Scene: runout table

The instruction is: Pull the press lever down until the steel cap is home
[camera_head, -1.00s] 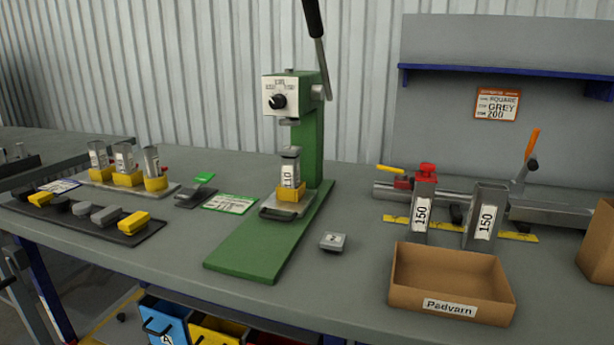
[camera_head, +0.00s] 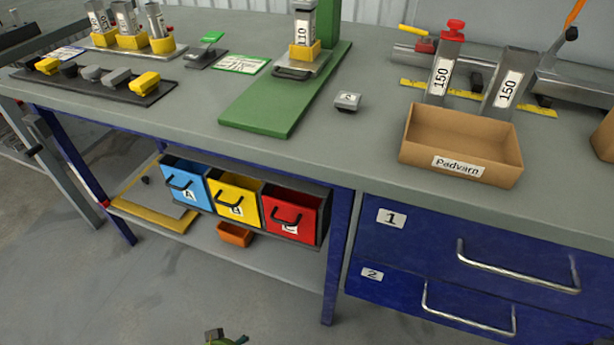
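The green press stands on the bench; its base plate (camera_head: 262,118) and lower column show. The press lever and head are above the top edge of the view. A steel tube marked 110 (camera_head: 302,28) stands upright in a yellow holder (camera_head: 304,52) on the press's sliding plate. A grey steel cap (camera_head: 303,5) is at the tube's top, cut by the frame edge; how far it is seated cannot be told. Neither gripper can be made out. A small dark and green piece (camera_head: 222,338) shows at the bottom edge; I cannot tell what it is.
A small grey block marked 2 (camera_head: 347,101) lies right of the press. A Padvarn box (camera_head: 463,142) and two tubes marked 150 stand further right. A black tray (camera_head: 110,88) of yellow and grey pieces lies left. Blue drawers (camera_head: 480,265) and coloured bins (camera_head: 235,200) are below.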

